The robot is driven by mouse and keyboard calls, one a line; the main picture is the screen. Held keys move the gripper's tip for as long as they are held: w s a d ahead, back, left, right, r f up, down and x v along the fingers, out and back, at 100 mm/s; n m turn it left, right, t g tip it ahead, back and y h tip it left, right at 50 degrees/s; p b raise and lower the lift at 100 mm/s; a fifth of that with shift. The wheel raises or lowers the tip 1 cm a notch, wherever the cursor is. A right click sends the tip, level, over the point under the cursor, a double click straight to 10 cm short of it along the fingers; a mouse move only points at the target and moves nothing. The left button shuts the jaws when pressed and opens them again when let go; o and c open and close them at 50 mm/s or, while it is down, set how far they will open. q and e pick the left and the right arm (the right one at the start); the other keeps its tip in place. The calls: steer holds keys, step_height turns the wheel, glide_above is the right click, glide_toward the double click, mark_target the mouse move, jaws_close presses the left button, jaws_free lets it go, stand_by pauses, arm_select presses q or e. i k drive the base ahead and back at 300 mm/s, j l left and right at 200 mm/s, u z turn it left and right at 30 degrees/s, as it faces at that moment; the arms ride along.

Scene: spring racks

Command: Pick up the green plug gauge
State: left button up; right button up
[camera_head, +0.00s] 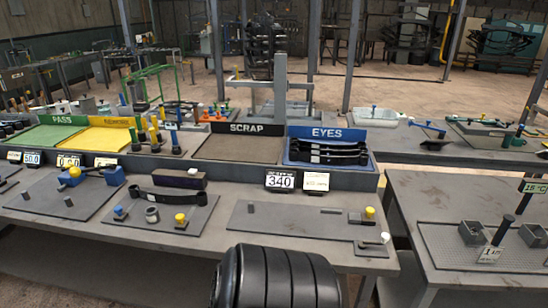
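Several small upright gauges with dark bodies and coloured parts stand on the raised back shelf, between the yellow tray and the scrap tray. One with green on it (135,139) stands at the left of this group, close to yellow-topped ones (153,134). A dark upright one (176,142) stands just to the right. They are too small to tell for certain which is the green plug gauge. Neither of my grippers is in view, and nothing is seen holding any gauge.
The shelf carries a green PASS tray (45,140), a yellow tray (100,139), a brown SCRAP tray (238,149) and a blue EYES tray (328,134) holding dark springs. Fixture plates (290,222) lie on the front bench. A large black ribbed shape (275,280) blocks the bottom centre.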

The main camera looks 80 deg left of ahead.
mark_target(135, 143)
steer(key=u, duration=1.8)
steer(key=i+j+u, duration=0.1)
steer(key=j+u, duration=0.3)
steer(key=i+j+u, duration=0.1)
steer(key=u, duration=0.3)
